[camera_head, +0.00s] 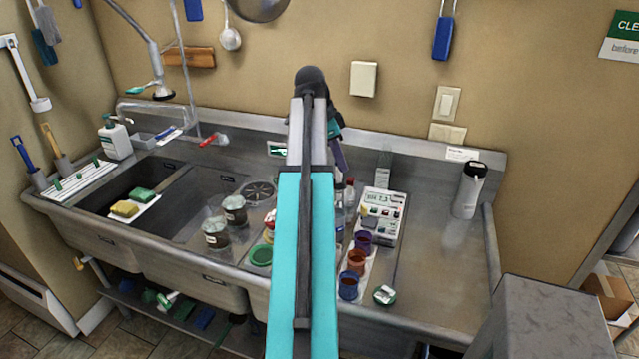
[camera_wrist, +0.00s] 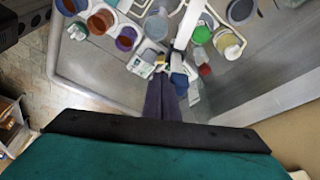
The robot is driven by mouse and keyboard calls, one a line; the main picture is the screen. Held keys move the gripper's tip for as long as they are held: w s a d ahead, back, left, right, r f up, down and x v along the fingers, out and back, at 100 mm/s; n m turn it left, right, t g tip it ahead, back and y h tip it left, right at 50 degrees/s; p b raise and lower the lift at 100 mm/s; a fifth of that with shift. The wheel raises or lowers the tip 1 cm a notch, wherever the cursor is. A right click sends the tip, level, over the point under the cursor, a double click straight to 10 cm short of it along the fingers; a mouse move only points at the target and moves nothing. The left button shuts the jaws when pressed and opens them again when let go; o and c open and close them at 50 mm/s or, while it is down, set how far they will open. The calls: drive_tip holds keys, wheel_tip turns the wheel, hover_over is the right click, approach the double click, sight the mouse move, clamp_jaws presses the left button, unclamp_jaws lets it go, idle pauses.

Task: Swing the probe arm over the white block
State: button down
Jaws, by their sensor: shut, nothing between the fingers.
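My gripper (camera_head: 342,168) is partly hidden behind my own arm in the head view, above the back of the steel counter. In the wrist view its dark fingers (camera_wrist: 161,98) are shut together and empty. A slim white arm (camera_wrist: 186,25), perhaps the probe arm, runs up from just beyond the fingertips; I cannot tell whether they touch it. A white block-like item (camera_wrist: 141,69) lies left of the fingertips; I cannot tell whether it is the task's block. A white meter (camera_head: 383,216) with a display and buttons stands right of my arm in the head view.
Red, blue and purple cups (camera_head: 356,263) stand in front of the meter. Two dark-filled jars (camera_head: 235,210) and a green ring (camera_head: 260,255) are left of my arm. The counter between meter and flask is mostly clear.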

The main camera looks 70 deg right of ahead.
drive_tip(key=shift+w+d, duration=0.3)
drive_tip(key=shift+d, duration=0.5)
drive_tip(key=shift+w+d, duration=0.3)
drive_tip(key=shift+d, duration=0.45)
drive_tip(key=shift+w+d, duration=0.45)
drive_tip(key=shift+d, duration=0.15)
drive_tip(key=shift+w+d, duration=0.4)
drive_tip(key=shift+d, duration=0.2)
drive_tip(key=shift+a, duration=0.1)
drive_tip(key=shift+s+a, duration=0.4)
drive_tip(key=shift+s, duration=0.05)
drive_tip(key=shift+r+p, duration=0.1)
drive_tip(key=shift+p, duration=0.2)
